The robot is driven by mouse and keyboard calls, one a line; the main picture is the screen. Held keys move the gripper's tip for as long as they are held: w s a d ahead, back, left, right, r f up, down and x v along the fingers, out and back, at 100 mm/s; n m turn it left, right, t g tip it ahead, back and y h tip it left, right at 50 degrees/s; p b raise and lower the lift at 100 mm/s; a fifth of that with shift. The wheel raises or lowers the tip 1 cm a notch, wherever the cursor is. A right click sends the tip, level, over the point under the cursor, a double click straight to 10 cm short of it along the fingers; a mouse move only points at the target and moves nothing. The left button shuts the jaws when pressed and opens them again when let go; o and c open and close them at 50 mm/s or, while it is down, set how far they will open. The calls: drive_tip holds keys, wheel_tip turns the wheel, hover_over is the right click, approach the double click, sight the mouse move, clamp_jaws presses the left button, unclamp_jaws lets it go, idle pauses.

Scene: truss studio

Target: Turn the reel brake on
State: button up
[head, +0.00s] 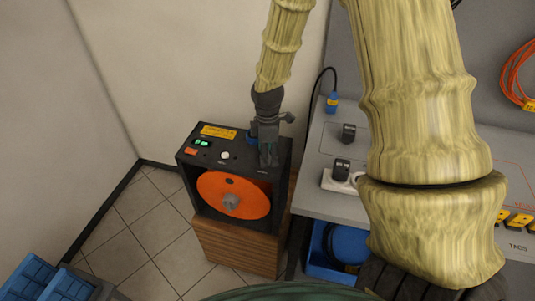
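A black reel unit (186,177) with an orange reel (238,191) and a grey hub stands on a wooden cabinet. Its sloping top panel carries a green-lit switch (203,143), a small orange label (190,151), a white round button (225,155) and a yellow label (218,132). The lettering is too small to read, so I cannot tell which control is the reel brake. My gripper (268,160) points down over the right end of the panel and hides part of it. A blue part shows beside it. Whether its fingers touch anything is unclear.
A grey workbench (330,205) stands right of the reel unit, with a white socket block (338,182), black plugs (348,132) and a blue plug (332,102). A blue crate (318,262) sits below. Blue bins (30,278) are at lower left. Tiled floor (135,235) is clear.

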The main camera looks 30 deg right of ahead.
drive_tip(key=shift+w+f, duration=0.4)
drive_tip(key=shift+f, duration=0.45)
drive_tip(key=shift+s+r, duration=0.15)
drive_tip(key=shift+s, duration=0.1)
drive_tip(key=shift+w, duration=0.15)
drive_tip(key=c, duration=1)
drive_tip(key=shift+c, duration=0.2)
